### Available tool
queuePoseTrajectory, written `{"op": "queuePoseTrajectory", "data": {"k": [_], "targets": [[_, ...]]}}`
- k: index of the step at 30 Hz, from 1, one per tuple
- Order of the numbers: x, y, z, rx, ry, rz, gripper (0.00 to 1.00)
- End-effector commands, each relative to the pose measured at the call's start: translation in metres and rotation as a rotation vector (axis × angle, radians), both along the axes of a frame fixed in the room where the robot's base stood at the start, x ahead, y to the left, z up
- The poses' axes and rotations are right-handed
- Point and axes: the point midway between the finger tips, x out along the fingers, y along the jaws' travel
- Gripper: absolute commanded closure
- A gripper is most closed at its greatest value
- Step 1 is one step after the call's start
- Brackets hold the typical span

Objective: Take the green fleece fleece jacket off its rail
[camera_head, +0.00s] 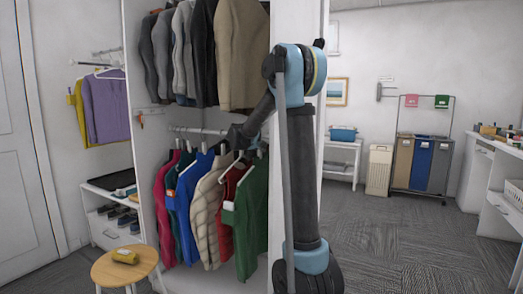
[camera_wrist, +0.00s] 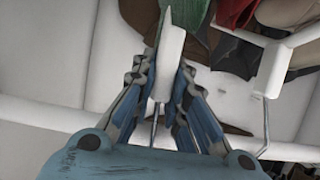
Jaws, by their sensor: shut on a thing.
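The green fleece jacket (camera_head: 254,215) hangs at the right end of the lower row in the open wardrobe. In the wrist view a bit of its green cloth (camera_wrist: 198,22) shows at the top. My gripper (camera_head: 238,143) is at the hanger tops by the lower rail (camera_head: 192,130). In the wrist view my gripper (camera_wrist: 162,85) has its fingers on both sides of a white hanger part (camera_wrist: 168,62), which runs up to the green cloth. The arm hides the rail's right end, and I cannot tell whether the hook still rests on it.
A red garment (camera_head: 229,185) hangs close on the left, then a cream padded jacket (camera_head: 208,205) and a blue one (camera_head: 185,200). A beige coat (camera_head: 241,55) hangs above. A round wooden stool (camera_head: 105,270) stands front left. Carpet (camera_head: 400,240) is clear on the right.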

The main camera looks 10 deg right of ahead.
Motion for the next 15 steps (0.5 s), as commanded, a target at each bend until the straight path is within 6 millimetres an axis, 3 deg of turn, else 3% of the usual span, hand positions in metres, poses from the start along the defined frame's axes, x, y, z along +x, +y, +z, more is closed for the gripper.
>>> {"op": "queuePoseTrajectory", "data": {"k": [15], "targets": [[-0.038, 0.023, 0.001, -0.001, 0.000, -0.004, 1.00]]}}
